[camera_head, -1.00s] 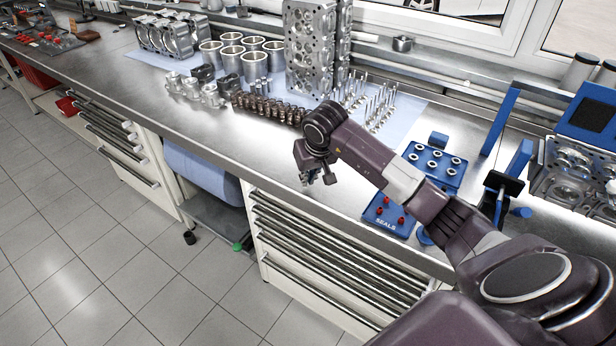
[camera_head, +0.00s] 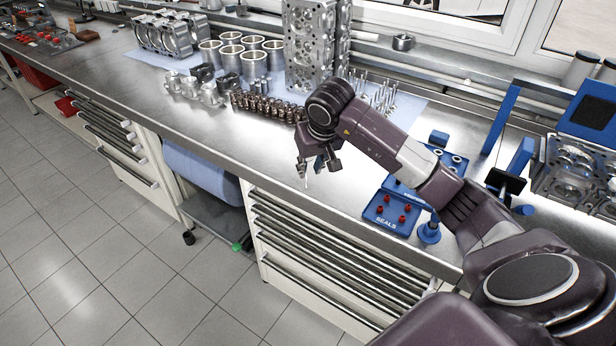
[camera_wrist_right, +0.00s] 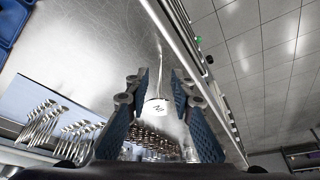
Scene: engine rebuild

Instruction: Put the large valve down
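The large valve shows between my right gripper's fingers in the right wrist view, with its pale, dark-marked head (camera_wrist_right: 156,107) nearer the camera and its thin stem running up the picture. Clear gaps show between the stem and both fingertips. My right gripper (camera_wrist_right: 160,78) is open. In the head view, the right gripper (camera_head: 318,168) is over the front part of the steel bench (camera_head: 262,152), and the thin bright stem (camera_head: 307,181) shows below its left finger. I cannot tell how the valve rests on the bench. My left gripper is not in view.
Several smaller valves (camera_head: 383,98) stand on a blue mat behind my right arm. A spring row (camera_head: 262,106), cylinder liners (camera_head: 254,66) and a cylinder head (camera_head: 308,45) stand behind. A blue seals tray (camera_head: 388,222) lies right. Bare bench lies left of the gripper.

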